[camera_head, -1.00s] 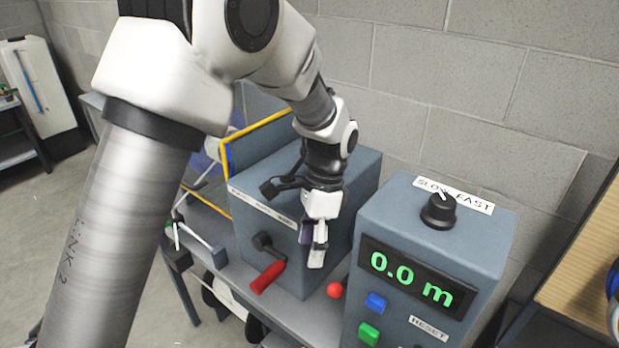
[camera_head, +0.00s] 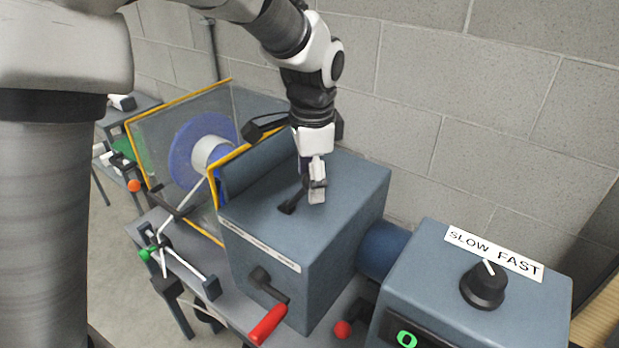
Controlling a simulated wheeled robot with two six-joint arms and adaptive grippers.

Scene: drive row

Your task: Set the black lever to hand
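The black lever (camera_head: 291,203) stands out of a slot in the top of the blue-grey gearbox (camera_head: 345,195) and leans up to the right. My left gripper (camera_head: 314,192) points down over the box top, right at the lever's upper end. Its fingers hide that end, so I cannot tell whether they are closed around the lever or beside it. A label strip (camera_head: 259,247) runs along the box's upper front edge; its words are too small to read. My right gripper is not in view.
A crank with a red handle (camera_head: 268,325) sticks out of the box front. A red ball knob (camera_head: 343,329) is low at its right. The control box (camera_head: 440,290) with a SLOW/FAST knob (camera_head: 484,284) stands right. A yellow-edged guard (camera_head: 180,120) and blue reel (camera_head: 205,150) stand behind left.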

